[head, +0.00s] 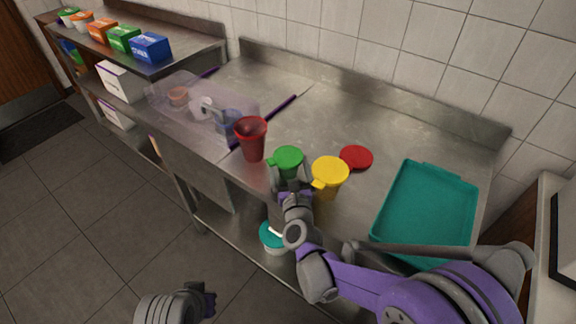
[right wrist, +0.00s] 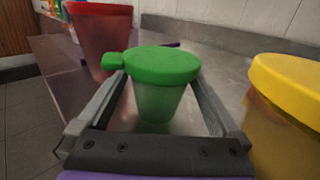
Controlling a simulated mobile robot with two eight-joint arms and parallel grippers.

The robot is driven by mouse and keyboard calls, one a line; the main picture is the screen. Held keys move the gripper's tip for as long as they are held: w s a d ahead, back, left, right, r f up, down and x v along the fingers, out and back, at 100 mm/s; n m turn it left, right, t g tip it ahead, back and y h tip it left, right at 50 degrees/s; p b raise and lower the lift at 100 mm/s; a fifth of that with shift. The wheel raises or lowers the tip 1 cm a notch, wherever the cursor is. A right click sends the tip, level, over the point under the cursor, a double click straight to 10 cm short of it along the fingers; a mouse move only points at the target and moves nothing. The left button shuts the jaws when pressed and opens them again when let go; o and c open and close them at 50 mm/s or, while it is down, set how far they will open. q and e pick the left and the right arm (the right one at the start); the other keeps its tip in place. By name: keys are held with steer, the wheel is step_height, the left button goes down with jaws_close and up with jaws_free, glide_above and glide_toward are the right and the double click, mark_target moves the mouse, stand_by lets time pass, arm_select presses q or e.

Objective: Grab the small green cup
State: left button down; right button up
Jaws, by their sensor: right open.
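The small green cup (head: 288,161) has a green lid with a tab and a translucent green body. It stands upright on the steel counter between a red cup and a yellow-lidded cup. My right gripper (head: 291,183) is at the cup from the front edge of the counter. In the right wrist view the green cup (right wrist: 157,80) sits between the two open fingers of my right gripper (right wrist: 158,98), with one finger on each side. Whether the fingers touch it I cannot tell. My left gripper (head: 197,300) is low at the bottom, over the floor, away from the counter; its jaws are unclear.
A red cup (head: 251,139) stands close on the left and a yellow-lidded cup (head: 329,176) close on the right. A red lid (head: 356,157) lies behind. A teal tray (head: 403,190) is at right. A clear bin (head: 170,89) is at left. The counter behind the cups is mostly bare.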

steer(key=shift+w, duration=0.2)
steer(key=c, duration=1.1)
